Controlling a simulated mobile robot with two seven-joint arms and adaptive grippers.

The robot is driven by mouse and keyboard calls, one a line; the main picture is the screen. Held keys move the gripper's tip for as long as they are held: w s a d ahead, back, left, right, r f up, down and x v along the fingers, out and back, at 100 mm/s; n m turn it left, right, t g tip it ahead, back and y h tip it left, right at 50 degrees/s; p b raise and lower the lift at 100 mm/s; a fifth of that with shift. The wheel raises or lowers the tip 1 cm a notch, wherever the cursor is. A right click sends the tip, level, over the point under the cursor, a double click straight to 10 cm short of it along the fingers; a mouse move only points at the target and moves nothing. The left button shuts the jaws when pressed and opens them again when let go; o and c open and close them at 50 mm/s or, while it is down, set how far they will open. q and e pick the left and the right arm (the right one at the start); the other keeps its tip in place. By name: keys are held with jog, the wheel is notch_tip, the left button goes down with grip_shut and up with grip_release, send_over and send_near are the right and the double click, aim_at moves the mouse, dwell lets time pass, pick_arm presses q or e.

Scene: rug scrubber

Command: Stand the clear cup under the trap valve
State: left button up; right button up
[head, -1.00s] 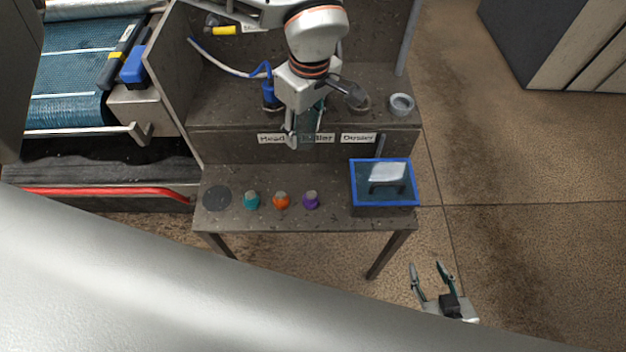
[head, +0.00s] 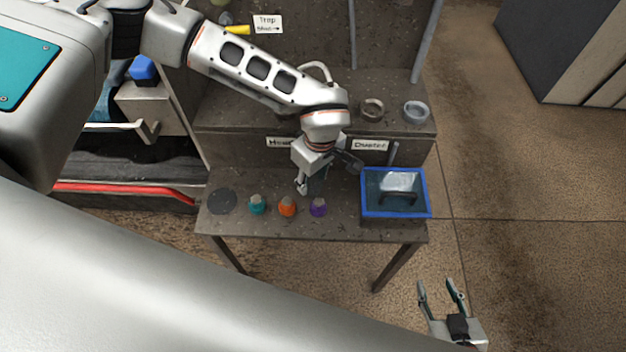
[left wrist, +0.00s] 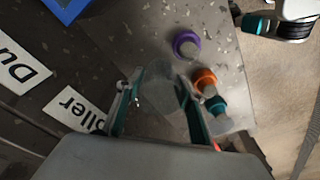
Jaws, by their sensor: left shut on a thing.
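My left gripper (head: 311,188) is over the lower table top, behind the orange and purple bottles. In the left wrist view, its fingers (left wrist: 160,108) are shut on the see-through clear cup (left wrist: 160,88). The cup is hard to make out in the head view. A yellow handle (head: 237,29), probably the trap valve's, is on the back panel at upper left, beside a white "Trap" label (head: 267,23). The spot under it is partly hidden by my left arm. My right gripper (head: 443,293) is open and empty, in front of the table at lower right.
Teal (head: 257,205), orange (head: 287,206) and purple (head: 318,207) bottles stand along the table front, beside a dark disc (head: 222,201). A blue-rimmed tub (head: 427,192) stands at right. Two ring holders (head: 372,109) (head: 416,111) are on the raised shelf. The "Duster" label (head: 370,145) shows below.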

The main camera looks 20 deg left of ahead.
pick_arm(q)
jog(key=shift+f, duration=0.75)
jog(key=shift+r, duration=0.1)
jog(key=o, duration=1)
